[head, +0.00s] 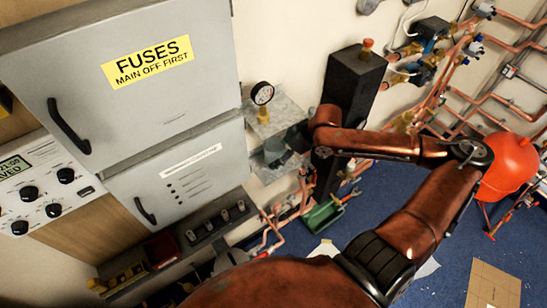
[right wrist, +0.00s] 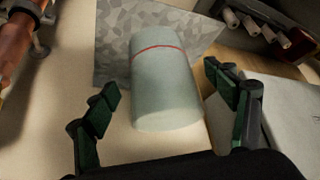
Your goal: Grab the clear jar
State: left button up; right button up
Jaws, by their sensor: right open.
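The clear jar (right wrist: 166,88) looks pale grey-green and see-through, with a thin red line around it near its far end. It stands on a speckled grey metal shelf (right wrist: 112,50). In the head view the jar (head: 273,150) shows small beside the grey cabinet, partly covered by my gripper. My right gripper (right wrist: 160,80) is open, with one green-and-black finger on each side of the jar. A gap shows at the left finger; the right fingertip is very near the jar's side, and I cannot tell whether it touches. My left gripper is not in view.
A grey fuse cabinet (head: 190,95) stands close to the left of the shelf. A pressure gauge (head: 262,93) is just above it. A black post (head: 350,90) and copper pipes (head: 435,75) are to the right. A red tank (head: 508,168) stands at the far right.

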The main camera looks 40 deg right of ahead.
jog(key=b+x, duration=0.1)
jog(key=x, duration=0.3)
jog(key=shift+c, duration=0.2)
jog(key=c, duration=1.2)
jog(key=shift+c, duration=0.2)
